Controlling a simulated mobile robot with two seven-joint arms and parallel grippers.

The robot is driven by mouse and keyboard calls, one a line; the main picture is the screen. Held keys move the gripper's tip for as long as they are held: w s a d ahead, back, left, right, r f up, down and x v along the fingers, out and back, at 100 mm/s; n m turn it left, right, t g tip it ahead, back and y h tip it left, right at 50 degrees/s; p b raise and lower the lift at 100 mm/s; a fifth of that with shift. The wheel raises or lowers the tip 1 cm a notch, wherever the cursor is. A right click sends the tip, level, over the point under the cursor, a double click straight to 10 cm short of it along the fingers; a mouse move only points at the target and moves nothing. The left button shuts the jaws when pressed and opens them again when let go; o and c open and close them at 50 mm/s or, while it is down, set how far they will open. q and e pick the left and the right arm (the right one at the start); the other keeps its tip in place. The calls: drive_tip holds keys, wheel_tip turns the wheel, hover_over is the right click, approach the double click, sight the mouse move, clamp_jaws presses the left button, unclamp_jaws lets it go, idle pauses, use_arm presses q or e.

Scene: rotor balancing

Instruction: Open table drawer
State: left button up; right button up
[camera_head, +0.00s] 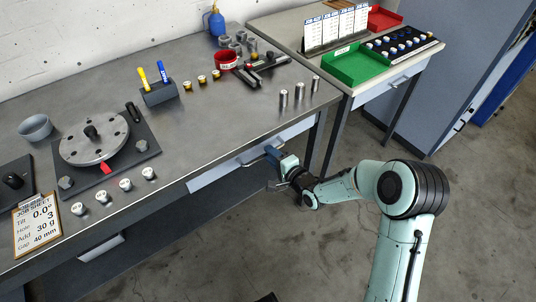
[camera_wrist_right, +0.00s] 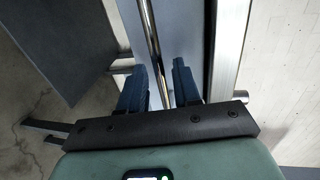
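The table drawer shows as a pale blue front (camera_head: 215,174) under the front edge of the long grey workbench. It sits close under the edge, and I cannot tell whether it stands slightly out. Its metal bar handle (camera_head: 252,160) also shows in the right wrist view (camera_wrist_right: 150,30). My right gripper (camera_head: 280,160) is at the handle's right part. In the right wrist view its two blue fingers (camera_wrist_right: 160,85) stand apart on either side of the bar, with a gap visible. My left gripper is not in view.
On the workbench (camera_head: 190,125) are a rotor disc (camera_head: 100,145), a job sheet (camera_head: 38,222), a pen holder (camera_head: 160,93), a red ring-shaped dish (camera_head: 226,60) and several small weights. A second table with a green tray (camera_head: 357,66) stands at the right. The floor before the bench is clear.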

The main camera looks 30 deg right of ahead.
drive_tip(key=shift+x, duration=1.05)
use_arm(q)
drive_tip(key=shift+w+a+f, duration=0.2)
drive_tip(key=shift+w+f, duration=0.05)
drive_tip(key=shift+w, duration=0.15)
use_arm(e)
clamp_jaws()
drive_tip(key=shift+a, duration=0.1)
